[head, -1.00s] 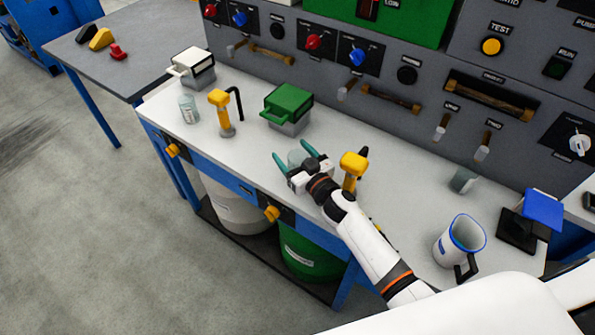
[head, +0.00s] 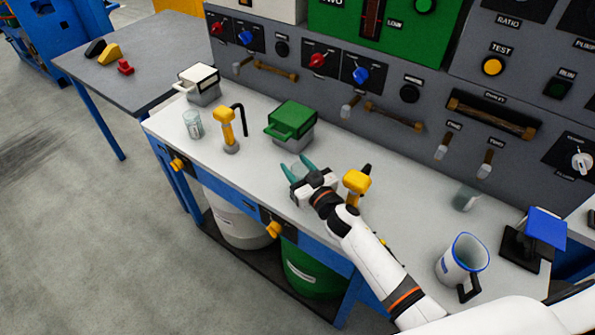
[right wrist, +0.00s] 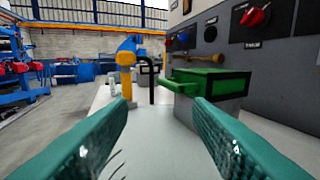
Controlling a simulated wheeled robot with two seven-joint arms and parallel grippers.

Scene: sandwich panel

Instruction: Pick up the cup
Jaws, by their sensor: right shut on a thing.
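My right gripper (head: 296,166) reaches over the white workbench, its teal fingers on either side of a small clear cup (head: 299,172). The fingers are shut on the cup, which is mostly hidden by the gripper and hard to make out. In the right wrist view the two fingers (right wrist: 163,125) stand apart at left and right; the see-through cup between them shows only as faint marks and glints. I cannot tell whether the cup touches the bench. My left gripper is not in view.
A yellow-topped tap (head: 356,186) stands close to the right of my gripper. A green-lidded box (head: 291,122), another yellow tap (head: 226,125) and a clear glass (head: 192,124) stand farther left. A blue-rimmed jug (head: 462,258) and another glass (head: 465,198) stand right. The control panel (head: 420,75) rises behind.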

